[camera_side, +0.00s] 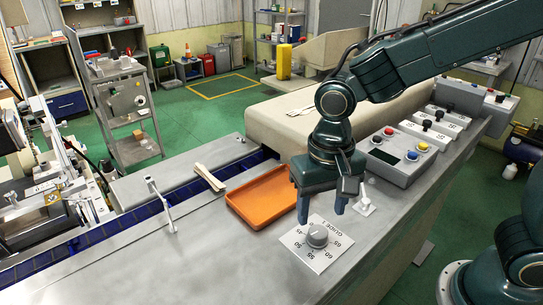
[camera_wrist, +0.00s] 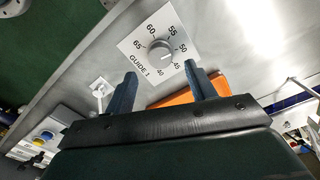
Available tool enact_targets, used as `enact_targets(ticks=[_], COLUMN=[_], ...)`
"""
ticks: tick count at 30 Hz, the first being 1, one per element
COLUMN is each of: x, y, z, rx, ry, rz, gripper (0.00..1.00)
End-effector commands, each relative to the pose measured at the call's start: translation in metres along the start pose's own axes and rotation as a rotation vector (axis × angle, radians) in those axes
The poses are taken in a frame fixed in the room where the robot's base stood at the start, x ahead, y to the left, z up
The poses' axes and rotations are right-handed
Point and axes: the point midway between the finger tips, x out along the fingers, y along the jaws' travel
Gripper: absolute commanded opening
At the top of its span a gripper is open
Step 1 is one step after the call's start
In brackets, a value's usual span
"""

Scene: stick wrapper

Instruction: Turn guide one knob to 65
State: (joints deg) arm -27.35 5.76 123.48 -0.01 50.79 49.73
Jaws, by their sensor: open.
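The guide one knob (camera_side: 318,236) is a grey round knob on a square white plate (camera_side: 301,250) on the metal bench. In the wrist view, the knob (camera_wrist: 160,52) sits among printed numbers from 40 to 65, with "GUIDE 1" on the plate. Its pointer is too small to read for certain. My gripper (camera_side: 321,214) points down, open and empty, its fingers above and just behind the knob in the side view. In the wrist view, the two fingertips of my gripper (camera_wrist: 160,71) lie either side of the knob's near edge, apart from it.
An orange tray (camera_side: 262,195) lies left of my gripper. A small white toggle-like piece (camera_side: 365,208) stands just right of it. A control box with coloured buttons (camera_side: 405,152) sits farther back. The bench in front of the plate is clear.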

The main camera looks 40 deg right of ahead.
Motion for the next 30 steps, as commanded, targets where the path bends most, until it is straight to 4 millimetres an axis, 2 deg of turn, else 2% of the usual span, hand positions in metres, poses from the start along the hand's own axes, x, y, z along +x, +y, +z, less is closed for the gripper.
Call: enact_targets(ticks=[3,10,15,24,30], x=[0.019,0.043,0.051,0.052,0.052], y=[0.0,0.0,0.0,0.0,0.0], z=[0.0,0.0,0.0,0.0,0.0], rx=[0.0,0.0,0.0,0.0,0.0], ry=[-0.003,-0.001,0.0,0.0,0.0], rz=[0.004,0.002,0.0,0.0,0.0], gripper=[0.55,0.55,0.55,0.55,0.16])
